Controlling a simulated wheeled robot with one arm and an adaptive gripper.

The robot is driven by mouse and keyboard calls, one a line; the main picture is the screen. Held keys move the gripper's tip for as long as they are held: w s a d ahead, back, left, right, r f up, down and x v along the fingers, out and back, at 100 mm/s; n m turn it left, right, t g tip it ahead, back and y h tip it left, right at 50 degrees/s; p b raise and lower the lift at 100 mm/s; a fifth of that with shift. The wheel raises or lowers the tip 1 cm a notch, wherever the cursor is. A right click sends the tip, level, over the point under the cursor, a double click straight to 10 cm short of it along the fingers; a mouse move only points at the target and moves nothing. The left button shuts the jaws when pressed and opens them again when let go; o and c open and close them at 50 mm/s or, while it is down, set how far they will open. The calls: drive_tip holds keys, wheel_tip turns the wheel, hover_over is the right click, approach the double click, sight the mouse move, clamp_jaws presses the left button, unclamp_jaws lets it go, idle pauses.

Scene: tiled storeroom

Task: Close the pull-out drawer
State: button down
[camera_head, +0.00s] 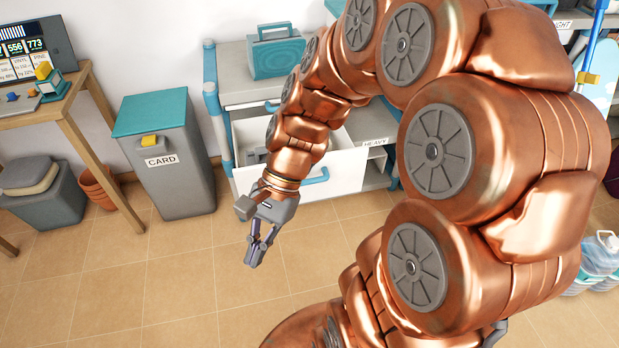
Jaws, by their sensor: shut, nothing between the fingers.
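The pull-out drawer (345,170) is a white-fronted drawer with a blue bar handle (316,177), in a grey and blue cabinet (240,85) against the wall. It stands out from the cabinet, and part of its inside shows to the left of my arm. My copper arm crosses in front of the drawer and hides its middle. My gripper (259,246) hangs in front of and below the drawer's left part, above the tiled floor. Its fingers point down, are shut and hold nothing. It looks apart from the handle.
A teal case (275,55) stands on the cabinet top. A grey bin marked CARD (175,185) with a teal lid stands left of the cabinet. A wooden table (70,105) is further left. Water bottles (600,255) stand at the right. The floor at front left is clear.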

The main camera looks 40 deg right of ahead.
drive_tip(key=w+d+f+m+t+y+b, duration=0.4)
drive_tip(key=w+f+m+b, duration=0.2)
drive_tip(key=w+m, duration=0.35)
drive_tip(key=m+t+h+b, duration=0.4)
drive_tip(key=m+t+b, duration=0.9)
drive_tip(key=m, duration=1.5)
approach(311, 179)
drive_tip(key=s+a+r+t+p, duration=0.1)
drive_tip(key=s+r+t+p, duration=0.1)
drive_tip(key=shift+n, duration=0.25)
drive_tip(key=b+x, duration=0.1)
drive_tip(key=x, duration=0.2)
drive_tip(key=b+x, duration=0.1)
drive_tip(key=x, duration=0.3)
drive_tip(key=d+b+x, duration=0.1)
drive_tip(key=x, duration=0.3)
drive_tip(key=shift+w+f+b, duration=0.35)
drive_tip(key=shift+f, duration=0.05)
drive_tip(key=shift+w+d+r, duration=0.15)
drive_tip(key=shift+w+d, duration=0.35)
drive_tip(key=shift+w, duration=0.3)
drive_tip(key=shift+w+r, duration=0.1)
